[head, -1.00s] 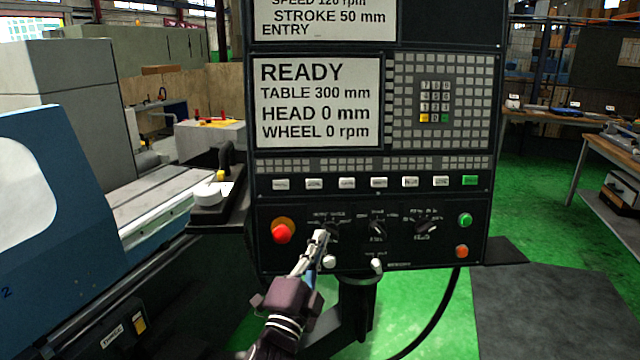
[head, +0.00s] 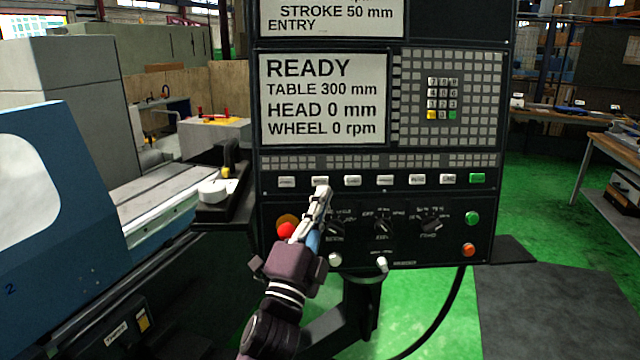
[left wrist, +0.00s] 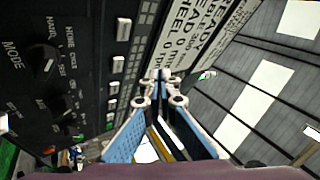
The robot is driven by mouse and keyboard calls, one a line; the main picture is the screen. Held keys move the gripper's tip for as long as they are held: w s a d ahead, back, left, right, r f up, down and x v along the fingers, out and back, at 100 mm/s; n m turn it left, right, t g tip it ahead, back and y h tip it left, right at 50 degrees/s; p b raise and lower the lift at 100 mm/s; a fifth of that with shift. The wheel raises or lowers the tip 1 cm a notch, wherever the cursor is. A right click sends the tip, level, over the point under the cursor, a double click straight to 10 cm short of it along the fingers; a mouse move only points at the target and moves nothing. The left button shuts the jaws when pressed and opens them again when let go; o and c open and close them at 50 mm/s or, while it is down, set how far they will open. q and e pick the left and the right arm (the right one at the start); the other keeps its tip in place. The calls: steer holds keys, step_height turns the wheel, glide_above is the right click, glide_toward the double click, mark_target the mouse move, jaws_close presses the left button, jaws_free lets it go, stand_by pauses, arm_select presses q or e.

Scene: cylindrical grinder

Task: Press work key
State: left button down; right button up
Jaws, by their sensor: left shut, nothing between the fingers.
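The control panel (head: 450,225) of the grinder carries a row of white keys (head: 352,180) with a green key (head: 477,178) at its right end. The labels on the keys are too small to read, so I cannot tell which is the work key. My left gripper (head: 322,192) is shut and empty, with its tips just below the second key from the left in the head view. I cannot tell whether it touches the panel. In the left wrist view the closed fingertips (left wrist: 158,76) are beside the row of keys (left wrist: 118,64). My right gripper is not in view.
A red emergency-stop button (head: 286,230) is beside my left gripper. Rotary knobs (head: 383,227) sit below the keys. The screen (head: 322,100) above reads READY, table 300 mm, head 0 mm, wheel 0 rpm. The grinder's table (head: 165,195) is to the left.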

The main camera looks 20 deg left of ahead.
mark_target(320, 181)
arm_select(q)
steer(key=w+a+f+b, duration=0.1)
steer(key=w+a+b, duration=0.1)
steer(key=w, duration=0.5)
steer(key=shift+a+f, duration=0.15)
steer(key=shift+a, duration=0.15)
steer(key=shift+b, duration=0.3)
stand_by(0.9)
steer(key=shift+w+a+f, duration=0.1)
steer(key=shift+w+a, duration=0.05)
steer(key=shift+w, duration=0.25)
steer(key=shift+w+a+b, duration=0.15)
steer(key=shift+w+b, duration=0.2)
stand_by(0.5)
steer(key=shift+s, duration=0.1)
steer(key=shift+s+d+p, duration=0.3)
steer(key=shift+s+p, duration=0.1)
steer(key=shift+s, duration=0.3)
